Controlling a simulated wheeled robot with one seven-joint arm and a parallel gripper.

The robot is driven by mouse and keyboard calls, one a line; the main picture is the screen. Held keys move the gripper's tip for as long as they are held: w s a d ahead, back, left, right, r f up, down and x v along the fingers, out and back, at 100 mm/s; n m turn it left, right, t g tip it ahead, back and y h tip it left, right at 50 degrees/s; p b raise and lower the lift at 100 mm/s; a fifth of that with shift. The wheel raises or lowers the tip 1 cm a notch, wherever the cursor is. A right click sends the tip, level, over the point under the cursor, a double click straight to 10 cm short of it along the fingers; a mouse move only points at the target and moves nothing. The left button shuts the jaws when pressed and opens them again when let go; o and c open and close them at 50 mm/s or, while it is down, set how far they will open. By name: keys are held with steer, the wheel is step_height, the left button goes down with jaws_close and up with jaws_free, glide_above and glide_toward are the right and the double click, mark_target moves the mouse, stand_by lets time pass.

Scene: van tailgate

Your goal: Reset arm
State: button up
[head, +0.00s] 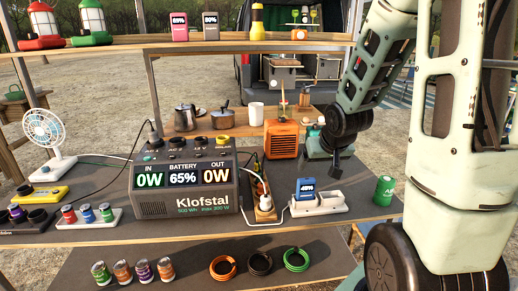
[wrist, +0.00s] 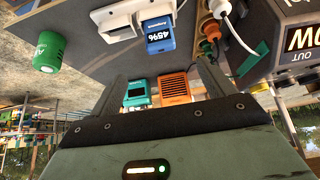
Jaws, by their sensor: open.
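My arm comes in from the right of the head view. My gripper (head: 337,166) hangs above the right part of the grey table, just behind the blue battery. In the wrist view my gripper (wrist: 161,71) shows two dark fingers spread apart with nothing between them. The blue battery (head: 306,189) marked 45% stands in a white charger (head: 330,200), whose other visible slot is empty. Both also show in the wrist view, the battery (wrist: 159,33) and the charger (wrist: 116,24), apart from the fingers.
A green can (head: 384,191) stands at the table's right. An orange heater (head: 281,139) and a teal box (head: 317,147) stand behind the charger. A Klofstal power station (head: 184,181) and a power strip (head: 262,200) lie left. A shelf (head: 180,46) crosses above.

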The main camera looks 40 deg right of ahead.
steer(key=a+r+n+g+y+p, duration=0.25)
steer(key=a+n, duration=0.35)
steer(key=a, duration=1.7)
steer(key=s+a+r+n+g+y+p, duration=0.1)
steer(key=s+a+n, duration=0.6)
steer(key=s+a, duration=0.8)
steer(key=shift+s+a+r+n+g, duration=0.4)
steer(key=shift+a+r+g, duration=0.35)
steer(key=shift+a+g, duration=0.25)
steer(key=shift+w+d+y, duration=0.1)
steer(key=shift+d+y, duration=0.1)
steer(key=shift+y, duration=0.05)
